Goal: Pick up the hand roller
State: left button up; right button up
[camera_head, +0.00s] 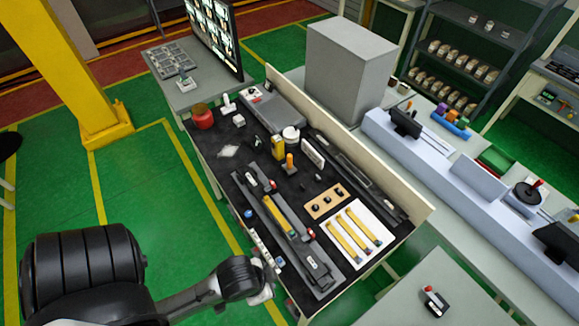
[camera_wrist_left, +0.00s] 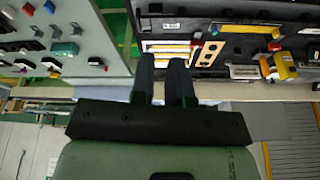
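I cannot single out the hand roller with certainty among the small tools. An orange-handled tool (camera_head: 290,161) stands on the dark-matted workbench (camera_head: 228,153), and a small black-and-white piece with a red tip (camera_head: 433,298) is on the grey table at lower right. My left arm reaches in from the lower left, and its gripper (camera_head: 262,292) is beside the bench's near edge, small and partly hidden. In the left wrist view the two dark fingers (camera_wrist_left: 162,68) are apart with a narrow empty gap, pointing toward the bench. My right gripper is not in view.
The bench holds long dark rails (camera_head: 298,235), a white board with yellow strips (camera_head: 341,240), a wooden plate (camera_head: 326,201), a red jar (camera_head: 202,116) and a yellow bottle (camera_head: 278,147). A raised strip lines its far edge. A large grey box (camera_head: 348,65) stands behind. Green floor is clear at left.

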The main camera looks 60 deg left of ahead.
pick_arm(q)
jog(key=o, duration=0.8)
jog(key=shift+c, duration=0.2)
jog(key=shift+w, duration=0.1)
